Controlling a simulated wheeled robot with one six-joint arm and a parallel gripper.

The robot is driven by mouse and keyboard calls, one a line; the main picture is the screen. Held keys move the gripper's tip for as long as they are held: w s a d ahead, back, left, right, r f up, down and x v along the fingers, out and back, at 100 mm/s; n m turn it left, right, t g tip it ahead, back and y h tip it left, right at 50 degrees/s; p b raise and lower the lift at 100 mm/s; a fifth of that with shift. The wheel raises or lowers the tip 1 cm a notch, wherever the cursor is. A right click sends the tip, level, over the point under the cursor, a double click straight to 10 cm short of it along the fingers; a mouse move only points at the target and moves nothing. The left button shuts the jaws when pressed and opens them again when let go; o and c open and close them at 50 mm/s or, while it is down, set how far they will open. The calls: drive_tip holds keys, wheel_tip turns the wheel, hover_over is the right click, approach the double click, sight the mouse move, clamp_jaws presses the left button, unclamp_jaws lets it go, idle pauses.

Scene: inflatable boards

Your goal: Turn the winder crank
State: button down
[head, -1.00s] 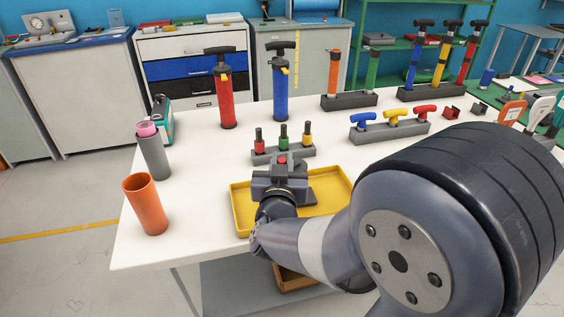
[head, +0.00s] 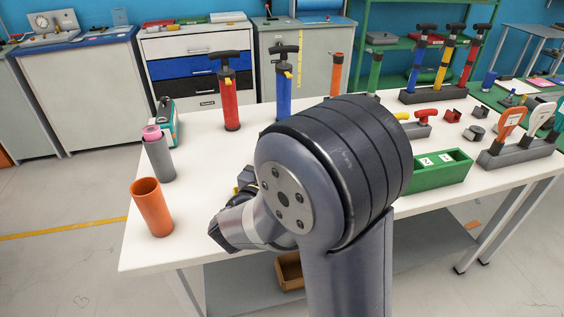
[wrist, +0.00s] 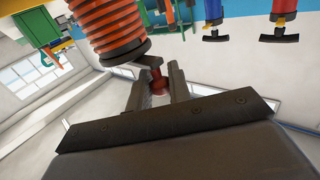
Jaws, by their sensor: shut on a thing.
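In the wrist view a ribbed orange-and-black drum (wrist: 108,30), which looks like the winder, hangs at the upper left. A short grey crank arm (wrist: 148,68) sits at its end and carries a red knob (wrist: 158,86). My gripper (wrist: 160,84) is shut on the red knob, with one finger on each side of it. In the head view my arm hides the winder, the crank and the fingers.
An orange cup (head: 151,207) and a grey tube (head: 158,158) stand at the left of the white table (head: 190,225). A red pump (head: 229,100) and a blue pump (head: 284,90) stand behind my arm. A green box (head: 440,172) lies to the right.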

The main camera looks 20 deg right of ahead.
drive_tip(key=c, duration=1.3)
unclamp_jaws()
drive_tip(key=shift+c, duration=0.2)
drive_tip(key=v, duration=1.1)
drive_tip(key=shift+w, duration=0.1)
drive_tip(key=shift+x, duration=5.4)
